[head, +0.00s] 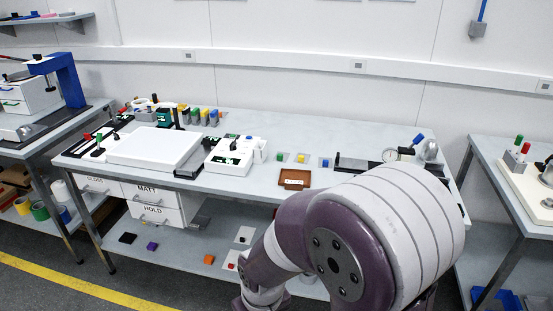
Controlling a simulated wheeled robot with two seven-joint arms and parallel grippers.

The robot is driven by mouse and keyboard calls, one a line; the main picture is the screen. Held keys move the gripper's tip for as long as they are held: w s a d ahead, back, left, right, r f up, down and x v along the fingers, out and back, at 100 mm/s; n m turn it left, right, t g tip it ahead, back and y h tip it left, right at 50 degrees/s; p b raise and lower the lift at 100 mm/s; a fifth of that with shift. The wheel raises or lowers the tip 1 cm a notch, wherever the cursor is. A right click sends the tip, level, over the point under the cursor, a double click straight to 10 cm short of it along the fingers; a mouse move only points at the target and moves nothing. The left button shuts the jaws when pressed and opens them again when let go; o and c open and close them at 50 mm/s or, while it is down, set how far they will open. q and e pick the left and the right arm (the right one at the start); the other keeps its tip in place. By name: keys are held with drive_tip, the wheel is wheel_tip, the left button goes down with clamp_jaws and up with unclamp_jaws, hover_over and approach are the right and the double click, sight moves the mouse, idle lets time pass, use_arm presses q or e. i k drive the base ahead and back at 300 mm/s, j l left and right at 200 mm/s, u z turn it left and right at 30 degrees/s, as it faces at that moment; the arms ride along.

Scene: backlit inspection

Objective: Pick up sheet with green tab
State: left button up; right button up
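A small grey sheet with a green tab (280,157) lies on the middle table, right of the white box-like device. A similar sheet with a yellow tab (301,158) lies just right of it, and one with a blue tab (325,162) lies further right. One of my arms fills the lower right of the head view, in front of the table's right part. Neither of my grippers shows, so I cannot see their fingers. Nothing of mine touches the green-tab sheet in this view.
A brown tray (294,187) lies at the table's front edge, near the tabbed sheets. A white light panel (150,146) and a white device (229,160) stand to the left. A dial gauge (390,155) stands at the right. The lower shelf (180,243) holds small coloured pieces.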

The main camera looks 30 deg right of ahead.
sight(280, 157)
drive_tip(key=z, duration=0.45)
drive_tip(key=i+z, duration=0.1)
drive_tip(key=z, duration=0.75)
drive_tip(key=i+j+z, duration=0.1)
drive_tip(key=z, duration=0.35)
drive_tip(key=i+j+z, duration=0.35)
drive_tip(key=j+z, duration=0.2)
drive_tip(key=i+j+z, duration=0.1)
drive_tip(key=j+z, duration=0.15)
drive_tip(key=j, duration=0.15)
drive_tip(key=i+j+z, duration=0.1)
drive_tip(key=j+z, duration=0.45)
drive_tip(key=j, duration=0.8)
drive_tip(key=i+j, duration=0.15)
drive_tip(key=j, duration=0.45)
drive_tip(key=z, duration=0.05)
